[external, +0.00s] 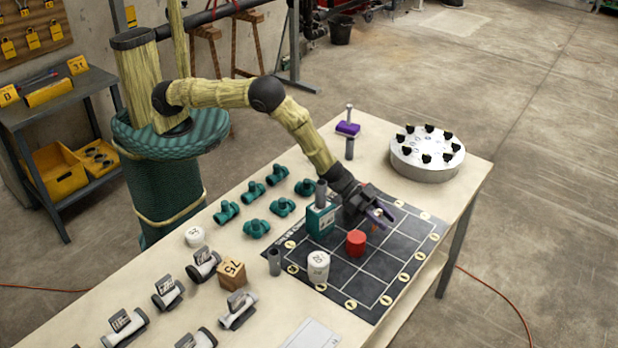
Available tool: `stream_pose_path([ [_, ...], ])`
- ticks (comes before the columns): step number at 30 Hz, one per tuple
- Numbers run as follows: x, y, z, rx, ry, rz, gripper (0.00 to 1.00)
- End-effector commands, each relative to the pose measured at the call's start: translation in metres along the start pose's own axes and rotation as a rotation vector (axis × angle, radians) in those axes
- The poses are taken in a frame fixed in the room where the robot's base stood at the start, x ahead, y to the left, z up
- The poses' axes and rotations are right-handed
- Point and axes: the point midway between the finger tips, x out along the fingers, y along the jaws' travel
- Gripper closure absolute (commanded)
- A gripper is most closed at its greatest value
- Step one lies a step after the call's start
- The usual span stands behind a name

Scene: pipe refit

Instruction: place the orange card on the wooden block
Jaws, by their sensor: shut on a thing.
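The wooden block (231,275), marked 75, sits on the table left of the dark grid mat. My gripper (380,216), with purple fingertips, is over the back part of the mat, to the right of and behind the block. It is shut on a thin orange thing, which looks like the orange card (374,226). Only a small sliver of the card shows; the fingers hide the rest. The card is well apart from the block.
A teal box (320,220), a red cylinder (356,243) and a white numbered cylinder (318,267) stand near my gripper. Several teal fittings (282,207) and grey pipe pieces (168,292) lie around the block. A round grey stand (427,155) is at the table's far end.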

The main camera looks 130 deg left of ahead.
Motion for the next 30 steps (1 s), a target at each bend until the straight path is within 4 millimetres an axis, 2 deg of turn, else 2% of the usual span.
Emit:
stream_pose_path([
  [8,0.001,0.000,0.003,0.000,0.000,0.000,0.89],
  [9,0.001,0.000,0.002,0.000,0.001,0.000,0.64],
  [12,0.001,0.000,0.002,0.000,0.000,0.000,0.46],
  [24,-0.001,0.000,-0.002,0.000,0.000,0.000,0.46],
  [30,-0.019,0.000,-0.001,-0.001,0.000,-0.001,0.46],
])
